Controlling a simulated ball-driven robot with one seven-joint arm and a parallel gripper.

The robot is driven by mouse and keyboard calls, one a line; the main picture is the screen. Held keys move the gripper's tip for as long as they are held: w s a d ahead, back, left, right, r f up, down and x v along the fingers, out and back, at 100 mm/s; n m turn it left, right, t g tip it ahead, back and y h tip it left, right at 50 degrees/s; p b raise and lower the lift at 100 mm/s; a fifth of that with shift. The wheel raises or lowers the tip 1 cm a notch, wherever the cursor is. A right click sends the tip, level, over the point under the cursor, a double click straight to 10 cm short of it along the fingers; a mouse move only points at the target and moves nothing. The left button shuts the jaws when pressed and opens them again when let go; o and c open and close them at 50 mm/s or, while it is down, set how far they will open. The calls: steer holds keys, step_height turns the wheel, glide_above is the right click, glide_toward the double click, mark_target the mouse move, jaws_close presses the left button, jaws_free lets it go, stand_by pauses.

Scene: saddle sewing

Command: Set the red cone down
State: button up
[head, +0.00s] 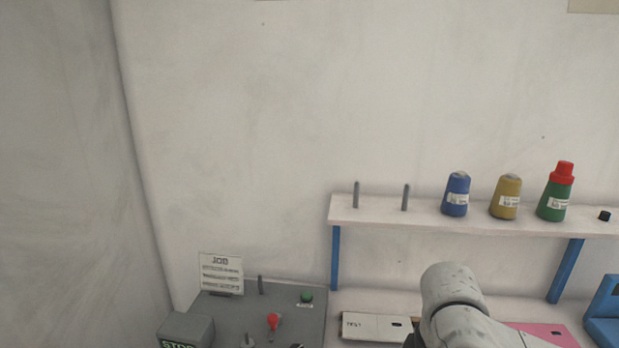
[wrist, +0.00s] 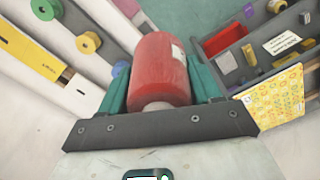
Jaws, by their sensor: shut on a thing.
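The red cone (wrist: 158,62), with a white label on its side, is held between the teal fingers of my gripper (wrist: 162,88) in the wrist view. The gripper is shut on it. What lies directly under the cone is hidden by it. In the head view my arm shows at the bottom right, but the gripper and the red cone cannot be made out there.
In the head view a wall shelf (head: 375,214) has two bare pegs at its left. Blue (head: 456,195), yellow (head: 506,197) and green (head: 555,200) cones stand to their right; the green one has a red top. A grey panel (head: 235,312) sits below. The wrist view shows a divided grey tray (wrist: 235,75).

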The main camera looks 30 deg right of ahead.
steer(key=w+a+f+m, duration=0.2)
steer(key=w+a+f, duration=0.2)
steer(key=a+f, duration=0.4)
steer(key=w+a+f+m, duration=0.2)
steer(key=w+a+f, duration=0.3)
steer(key=a+f, duration=0.3)
step_height(320, 180, down, 3)
steer(key=shift+w+f, duration=0.1)
steer(key=shift+w, duration=0.2)
steer(key=shift+s+d, duration=0.1)
steer(key=shift+d, duration=0.05)
step_height(320, 180, down, 6)
steer(key=b, duration=0.5)
steer(key=shift+s+r, duration=0.1)
steer(key=shift+r, duration=0.15)
